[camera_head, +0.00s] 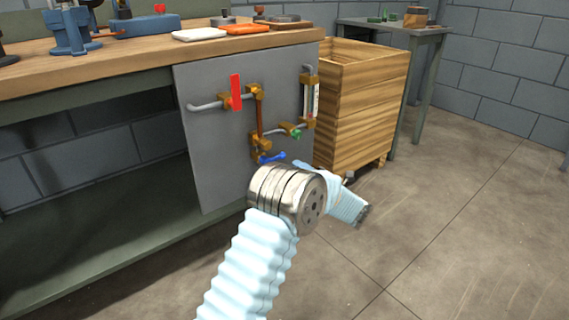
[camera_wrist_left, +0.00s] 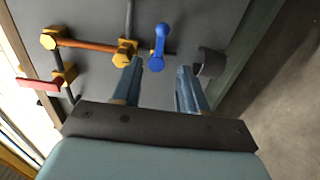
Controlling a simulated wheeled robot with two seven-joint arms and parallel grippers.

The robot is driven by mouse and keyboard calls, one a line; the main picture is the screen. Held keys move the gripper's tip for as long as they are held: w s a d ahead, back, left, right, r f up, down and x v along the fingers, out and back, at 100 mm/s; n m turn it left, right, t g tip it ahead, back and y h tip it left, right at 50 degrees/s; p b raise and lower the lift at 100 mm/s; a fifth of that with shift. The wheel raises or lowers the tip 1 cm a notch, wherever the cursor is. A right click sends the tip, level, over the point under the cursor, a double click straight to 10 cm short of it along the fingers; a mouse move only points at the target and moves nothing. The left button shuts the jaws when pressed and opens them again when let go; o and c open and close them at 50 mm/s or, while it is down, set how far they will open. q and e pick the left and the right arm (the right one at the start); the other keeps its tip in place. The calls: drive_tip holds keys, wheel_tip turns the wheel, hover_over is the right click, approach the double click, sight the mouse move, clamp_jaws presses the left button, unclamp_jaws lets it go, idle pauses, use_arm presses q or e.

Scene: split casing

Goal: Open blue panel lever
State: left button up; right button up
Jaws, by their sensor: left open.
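The blue lever (camera_head: 272,157) is on a brass valve low on the grey panel (camera_head: 215,150), just above my left arm in the head view. In the left wrist view the blue lever (camera_wrist_left: 158,45) stands out from the pipe beside a brass fitting (camera_wrist_left: 125,52). My left gripper (camera_wrist_left: 160,68) is open, with its two fingers apart. The lever's lower end shows between the fingertips; contact cannot be made out. In the head view my wrist largely hides this gripper. My right gripper is not in view.
A red lever (camera_head: 236,91) and a green handle (camera_head: 295,132) are on the same pipework. A dark grey pipe end (camera_wrist_left: 211,62) is close to the right finger. A wooden crate (camera_head: 362,110) stands right of the panel. Open floor lies at the right front.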

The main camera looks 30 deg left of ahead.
sight(278, 158)
use_arm(q)
drive_tip(key=x, duration=0.9)
drive_tip(key=shift+w+a, duration=0.1)
drive_tip(key=shift+a, duration=0.25)
clamp_jaws()
